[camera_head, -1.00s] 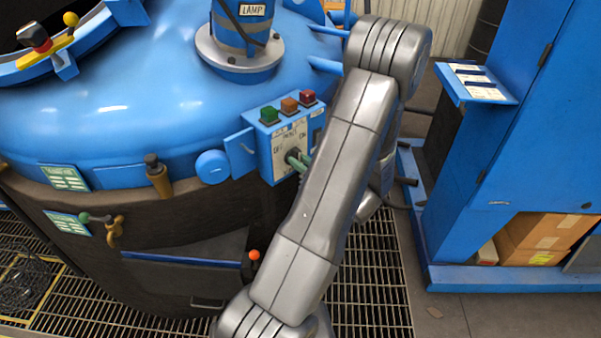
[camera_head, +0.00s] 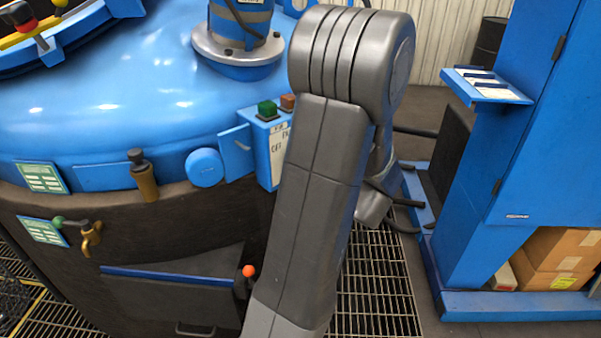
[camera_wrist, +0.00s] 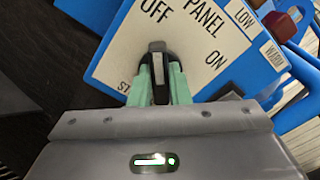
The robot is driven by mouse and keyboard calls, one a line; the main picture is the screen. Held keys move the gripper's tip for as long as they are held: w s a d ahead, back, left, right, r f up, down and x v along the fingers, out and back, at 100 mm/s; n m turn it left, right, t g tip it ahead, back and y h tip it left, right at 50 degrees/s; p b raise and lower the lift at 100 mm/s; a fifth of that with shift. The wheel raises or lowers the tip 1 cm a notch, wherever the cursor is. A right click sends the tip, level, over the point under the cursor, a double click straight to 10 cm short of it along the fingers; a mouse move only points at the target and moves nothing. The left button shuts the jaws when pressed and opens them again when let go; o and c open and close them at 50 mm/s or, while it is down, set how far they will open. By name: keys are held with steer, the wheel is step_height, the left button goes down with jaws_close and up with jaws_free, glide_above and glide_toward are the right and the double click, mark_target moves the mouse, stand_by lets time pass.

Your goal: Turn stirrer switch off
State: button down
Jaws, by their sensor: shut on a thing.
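The stirrer switch is a dark knob with a pale grey bar (camera_wrist: 157,66) on the cream panel face (camera_wrist: 118,50) in the wrist view. Its bar stands upright in the picture, its top end toward the word OFF. ON is to its right. My gripper (camera_wrist: 158,82) is shut on the knob, one green finger on each side. In the head view the control box (camera_head: 261,160) shows its left part, with OFF readable. My arm hides the knob, the gripper and the box's right part there.
A blue cabinet (camera_head: 535,120) with a paper shelf (camera_head: 485,85) stands at right. Grated floor (camera_head: 375,290) lies between them.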

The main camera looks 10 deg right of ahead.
steer(key=shift+n, duration=0.3)
stand_by(0.4)
steer(key=c, duration=1.4)
jaws_free()
steer(key=shift+o, duration=0.2)
steer(key=v, duration=1.3)
steer(key=shift+s+d, duration=0.2)
steer(key=shift+s, duration=0.15)
steer(key=x, duration=1.3)
steer(key=shift+w+a, duration=0.2)
steer(key=shift+w, duration=0.15)
steer(key=shift+s, duration=0.1)
